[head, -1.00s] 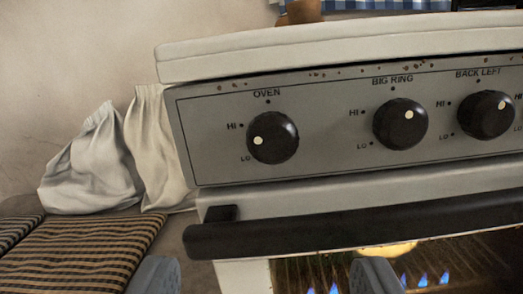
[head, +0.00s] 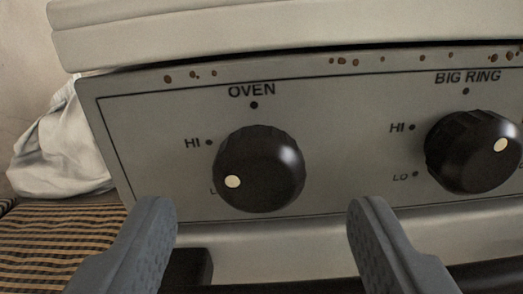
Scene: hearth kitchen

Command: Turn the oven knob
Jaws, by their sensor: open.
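The oven knob (head: 262,165) is a round black knob on the grey control panel, under the printed word OVEN. Its cream dot sits at the lower left, over the LO mark, which it partly hides. The HI mark is to its left and a dot mark is above it. My gripper (head: 260,215) is open and empty. Its two grey fingers show at the bottom, one to the left and one to the right of the knob in the picture. The fingertips look lower than the knob's middle and do not appear to touch it.
The big ring knob (head: 475,150) is to the right on the same panel (head: 350,120). The pale stove lid (head: 270,30) overhangs above. The black oven handle (head: 188,270) runs below the panel.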

